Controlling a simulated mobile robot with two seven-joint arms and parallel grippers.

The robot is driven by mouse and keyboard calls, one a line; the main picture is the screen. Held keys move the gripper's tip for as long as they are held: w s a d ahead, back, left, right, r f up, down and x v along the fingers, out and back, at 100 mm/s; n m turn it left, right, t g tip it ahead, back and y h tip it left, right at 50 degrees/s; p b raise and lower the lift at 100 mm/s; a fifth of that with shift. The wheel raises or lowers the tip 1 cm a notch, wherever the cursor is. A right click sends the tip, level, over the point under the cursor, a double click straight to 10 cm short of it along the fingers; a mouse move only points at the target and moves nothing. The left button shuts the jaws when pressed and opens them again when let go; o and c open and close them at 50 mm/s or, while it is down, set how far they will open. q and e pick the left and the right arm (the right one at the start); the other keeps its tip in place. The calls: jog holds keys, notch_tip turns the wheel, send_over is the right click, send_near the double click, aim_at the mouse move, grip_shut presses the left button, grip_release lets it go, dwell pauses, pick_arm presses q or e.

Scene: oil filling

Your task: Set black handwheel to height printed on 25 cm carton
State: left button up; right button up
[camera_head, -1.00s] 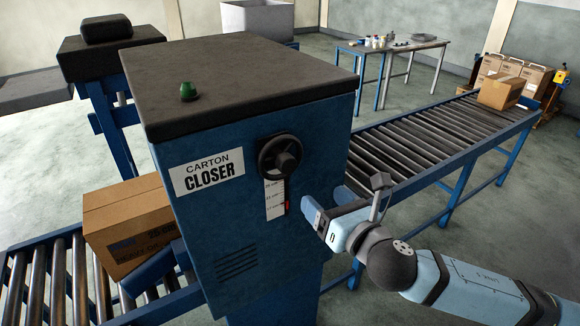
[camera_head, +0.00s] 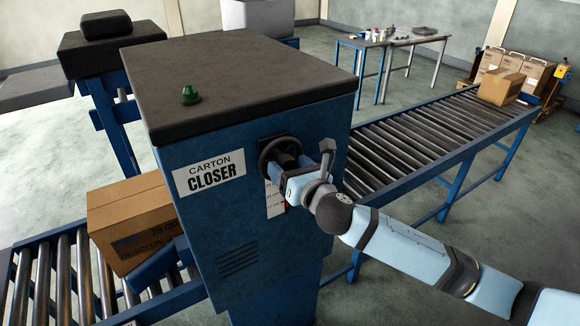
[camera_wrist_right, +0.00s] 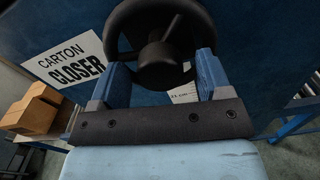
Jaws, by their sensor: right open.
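The black handwheel (camera_head: 280,148) is on the blue carton closer's front face, partly hidden by my right gripper in the head view. In the right wrist view the handwheel (camera_wrist_right: 158,40) shows its rim, spokes and hub. My right gripper (camera_head: 283,163) is open, with its fingers (camera_wrist_right: 158,75) on either side of the wheel's lower part; whether they touch it I cannot tell. The height scale (camera_head: 273,198) below the wheel is mostly covered; its pointer is hidden. The carton (camera_head: 135,220) with "25 CM" print lies on the roller conveyor at left. My left gripper is not in view.
The closer's dark top (camera_head: 235,75) carries a green button (camera_head: 190,94). A roller conveyor (camera_head: 430,140) runs back right, with a carton (camera_head: 500,87) at its far end. A table (camera_head: 415,40) with small items stands behind.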

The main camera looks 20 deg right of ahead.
jog(key=c, duration=0.9)
